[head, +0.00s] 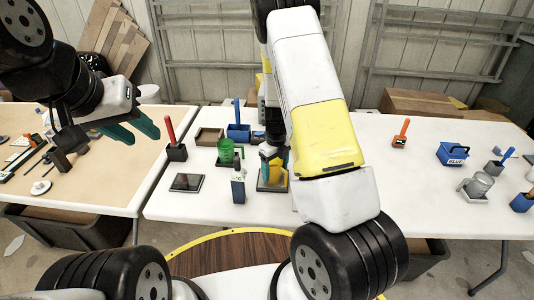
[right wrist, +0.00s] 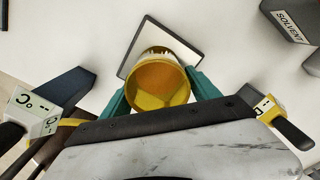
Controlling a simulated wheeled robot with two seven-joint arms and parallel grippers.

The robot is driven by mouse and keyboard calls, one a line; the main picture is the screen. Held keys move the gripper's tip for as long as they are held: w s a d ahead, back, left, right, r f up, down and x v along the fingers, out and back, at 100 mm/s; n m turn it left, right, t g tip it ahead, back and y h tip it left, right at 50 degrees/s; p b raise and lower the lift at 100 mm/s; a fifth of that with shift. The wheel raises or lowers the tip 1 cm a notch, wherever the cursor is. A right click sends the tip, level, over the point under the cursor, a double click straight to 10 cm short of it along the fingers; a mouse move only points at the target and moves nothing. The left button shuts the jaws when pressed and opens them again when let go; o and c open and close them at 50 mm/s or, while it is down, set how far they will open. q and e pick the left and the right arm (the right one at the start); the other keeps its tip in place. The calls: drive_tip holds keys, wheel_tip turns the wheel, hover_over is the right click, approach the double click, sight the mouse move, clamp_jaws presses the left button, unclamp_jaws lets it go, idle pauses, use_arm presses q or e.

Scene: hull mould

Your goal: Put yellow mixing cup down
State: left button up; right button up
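The yellow mixing cup (head: 278,182) is at a dark-edged square plate (head: 262,188) near the middle of the white table. In the right wrist view the cup (right wrist: 160,82) is upright, with yellow-orange inside, between the teal fingers of my right gripper (right wrist: 160,88). Both fingers press against its sides. The plate (right wrist: 190,45) shows behind it. I cannot tell whether the cup's base touches the plate. In the head view my right gripper (head: 274,160) partly hides the cup. My left gripper (head: 134,130) is empty, its fingers apart, above the wooden-topped table.
A dark flat square (head: 187,182) lies further left. A solvent container (right wrist: 290,20) is at the right wrist view's upper right. A blue glue box (head: 453,154) stands right.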

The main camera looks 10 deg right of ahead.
drive_tip(key=shift+o, duration=0.3)
drive_tip(key=s+a+r+n+t+y, duration=0.1)
drive_tip(key=s+r+n, duration=0.15)
drive_tip(key=r, duration=0.75)
drive_tip(key=s+r+n+y, duration=0.1)
drive_tip(key=r+n, duration=0.2)
drive_tip(key=r, duration=0.7)
drive_tip(key=s+a+r+n+t, duration=0.1)
drive_tip(key=s+r+n+t, duration=0.1)
drive_tip(key=s+r+n, duration=0.6)
drive_tip(key=s+r+n+t, duration=0.3)
drive_tip(key=s+r+n, duration=0.5)
drive_tip(key=s+n, duration=0.4)
drive_tip(key=n, duration=0.5)
drive_tip(key=shift+a, duration=0.35)
drive_tip(key=shift+r, duration=0.1)
drive_tip(key=shift+c, duration=0.5)
